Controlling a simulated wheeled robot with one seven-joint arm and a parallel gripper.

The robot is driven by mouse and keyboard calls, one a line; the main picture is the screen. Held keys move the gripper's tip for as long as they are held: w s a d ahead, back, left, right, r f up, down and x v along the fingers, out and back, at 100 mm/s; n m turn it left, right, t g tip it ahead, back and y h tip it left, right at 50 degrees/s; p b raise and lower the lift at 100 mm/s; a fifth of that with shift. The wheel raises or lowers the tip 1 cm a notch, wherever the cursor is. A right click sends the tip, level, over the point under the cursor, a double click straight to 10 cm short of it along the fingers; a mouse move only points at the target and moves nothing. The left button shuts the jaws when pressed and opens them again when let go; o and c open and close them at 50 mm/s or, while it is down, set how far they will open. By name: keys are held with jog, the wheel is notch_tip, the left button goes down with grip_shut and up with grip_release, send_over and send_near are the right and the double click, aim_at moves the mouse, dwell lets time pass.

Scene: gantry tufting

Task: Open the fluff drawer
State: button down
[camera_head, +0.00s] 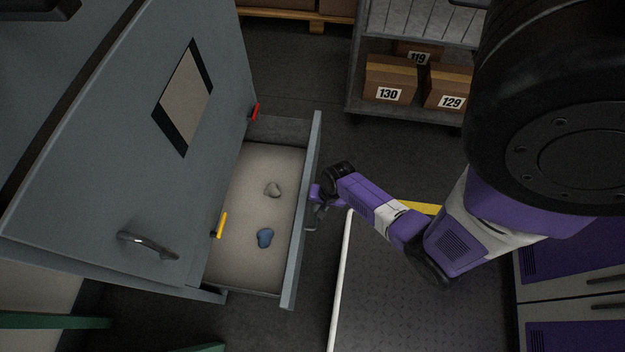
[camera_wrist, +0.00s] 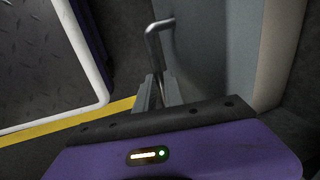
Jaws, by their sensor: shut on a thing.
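The fluff drawer (camera_head: 287,290) stands pulled out from the grey cabinet (camera_head: 100,150), with its inside showing in the head view. My gripper (camera_head: 314,212) is at the outer face of the drawer front. In the wrist view its fingers (camera_wrist: 159,92) are shut on the bent metal drawer handle (camera_wrist: 152,42). Part of the handle is hidden between the fingers.
A yellow lever (camera_head: 220,224) and a red lever (camera_head: 255,111) are on the cabinet. A dark treaded platform with a white rail (camera_head: 338,285) is right of the drawer. A shelf with numbered boxes (camera_head: 388,82) stands at the back. Dark floor lies between.

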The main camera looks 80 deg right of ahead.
jog(key=shift+s, duration=0.1)
jog(key=c, duration=1.5)
grip_release()
jog(key=shift+o, duration=0.2)
notch_tip(320, 180, up, 8)
jog(key=s+p, duration=0.1)
jog(key=p, duration=0.2)
jog(key=shift+s+f, duration=0.2)
jog(key=shift+s, duration=0.05)
